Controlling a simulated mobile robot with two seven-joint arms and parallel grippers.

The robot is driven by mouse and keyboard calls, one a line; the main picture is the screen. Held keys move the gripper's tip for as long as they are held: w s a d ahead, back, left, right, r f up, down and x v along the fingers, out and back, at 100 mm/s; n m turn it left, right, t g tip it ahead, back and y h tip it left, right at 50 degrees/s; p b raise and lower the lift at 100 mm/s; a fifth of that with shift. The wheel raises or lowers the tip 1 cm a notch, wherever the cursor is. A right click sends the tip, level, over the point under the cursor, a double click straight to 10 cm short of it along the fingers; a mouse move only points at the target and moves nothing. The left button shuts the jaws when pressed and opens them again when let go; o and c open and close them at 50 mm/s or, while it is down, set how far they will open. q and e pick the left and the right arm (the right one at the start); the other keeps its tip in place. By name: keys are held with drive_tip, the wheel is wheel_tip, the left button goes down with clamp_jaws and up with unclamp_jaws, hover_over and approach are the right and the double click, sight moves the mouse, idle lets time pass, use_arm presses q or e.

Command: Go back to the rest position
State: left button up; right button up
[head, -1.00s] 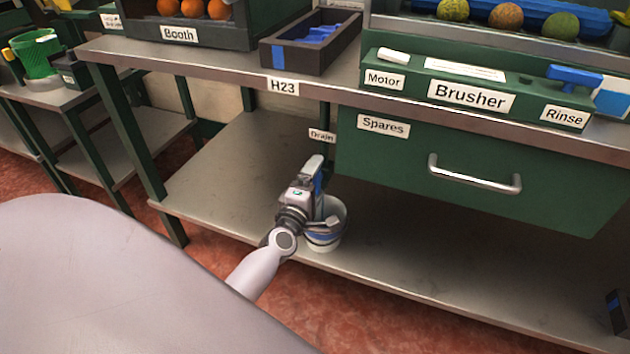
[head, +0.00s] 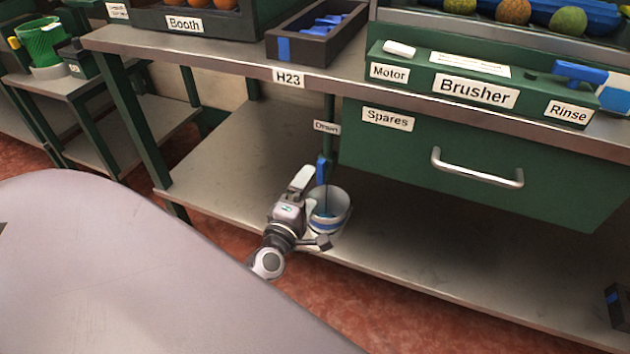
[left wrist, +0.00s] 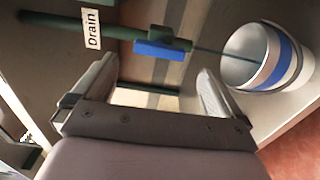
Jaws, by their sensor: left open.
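My left gripper (head: 312,212) is low at the front edge of the lower shelf, beside a white bucket (head: 330,222) with a blue band. In the left wrist view its two fingers (left wrist: 160,88) are spread apart with nothing between them. The drain valve with a blue handle (left wrist: 160,50) is ahead of the fingers, apart from them, and a thin stream runs from it into the bucket (left wrist: 290,62). In the head view the drain's blue handle (head: 322,170) shows just above the bucket. My right gripper is in neither view.
The bench top (head: 240,68) and the green Spares drawer (head: 470,165) with its metal handle overhang the lower shelf (head: 225,150). A dark tray (head: 315,45) with blue pieces stands on the bench. Open floor (head: 330,310) lies in front of the shelf.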

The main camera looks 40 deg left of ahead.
use_arm(q)
drive_tip(key=s+d+r+m+g+h, duration=0.1)
drive_tip(key=s+d+m+g+h, duration=0.25)
drive_tip(key=s+d+m, duration=0.6)
drive_tip(key=s+d+m+g+h, duration=0.3)
drive_tip(key=s+d+m+h, duration=0.25)
drive_tip(key=d+m, duration=0.7)
drive_tip(key=s+a+r+y+p, duration=0.1)
drive_tip(key=a+r+p, duration=0.3)
drive_tip(key=p, duration=0.9)
drive_tip(key=s+a+r+m+y+p, duration=0.1)
drive_tip(key=a+r+p, duration=0.4)
drive_tip(key=r+p, duration=0.5)
drive_tip(key=p, duration=0.3)
drive_tip(key=shift+s+a+g+y, duration=0.15)
drive_tip(key=shift+s+g+y, duration=0.2)
drive_tip(key=shift+s+y, duration=0.05)
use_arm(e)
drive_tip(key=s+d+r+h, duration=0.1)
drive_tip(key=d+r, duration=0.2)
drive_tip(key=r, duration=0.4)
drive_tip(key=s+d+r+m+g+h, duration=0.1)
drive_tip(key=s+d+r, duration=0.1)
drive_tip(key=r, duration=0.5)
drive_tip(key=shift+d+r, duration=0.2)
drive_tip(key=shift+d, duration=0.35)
